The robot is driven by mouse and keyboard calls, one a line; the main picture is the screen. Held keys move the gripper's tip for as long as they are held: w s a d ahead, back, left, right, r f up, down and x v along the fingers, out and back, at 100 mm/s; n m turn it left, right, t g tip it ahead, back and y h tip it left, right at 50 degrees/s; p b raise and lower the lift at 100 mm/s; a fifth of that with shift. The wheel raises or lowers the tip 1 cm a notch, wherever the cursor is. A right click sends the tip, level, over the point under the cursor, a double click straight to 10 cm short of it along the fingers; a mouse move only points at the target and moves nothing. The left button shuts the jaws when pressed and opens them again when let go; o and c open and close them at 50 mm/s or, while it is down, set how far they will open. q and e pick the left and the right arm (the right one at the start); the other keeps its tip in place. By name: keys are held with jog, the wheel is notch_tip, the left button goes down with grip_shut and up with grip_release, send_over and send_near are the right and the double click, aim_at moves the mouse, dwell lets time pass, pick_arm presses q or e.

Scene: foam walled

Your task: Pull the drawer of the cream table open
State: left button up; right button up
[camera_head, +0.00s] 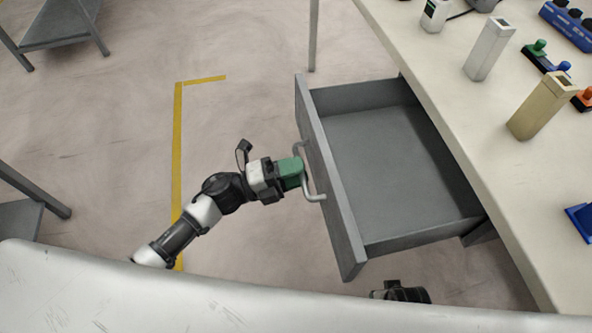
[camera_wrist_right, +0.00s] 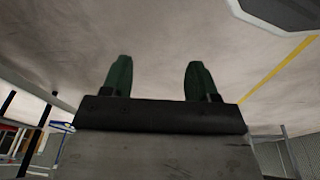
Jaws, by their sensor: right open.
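The cream table (camera_head: 478,150) runs along the right side of the head view. Its grey drawer (camera_head: 385,165) stands far out from under the top, and its inside is empty. The pale bar handle (camera_head: 312,190) is on the drawer's front panel. My left gripper (camera_head: 300,171) is at the handle, its green fingers around the middle of the bar and seen as one block from above. My right gripper (camera_wrist_right: 160,78) is open and empty in the right wrist view, with bare floor beyond its two green fingers.
On the tabletop stand a grey block (camera_head: 489,48), a tan block (camera_head: 541,105), a blue tray (camera_head: 570,22) and small coloured items. A pale surface (camera_head: 120,295) crosses the bottom. Floor left of the drawer is clear, with a yellow line (camera_head: 178,140).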

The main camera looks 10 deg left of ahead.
pick_arm(q)
jog(key=shift+s+f, duration=0.1)
jog(key=v, duration=1)
jog(key=shift+a+b, duration=0.35)
pick_arm(e)
jog(key=shift+w+v, duration=0.2)
jog(key=shift+v, duration=0.75)
jog(key=shift+w, duration=0.2)
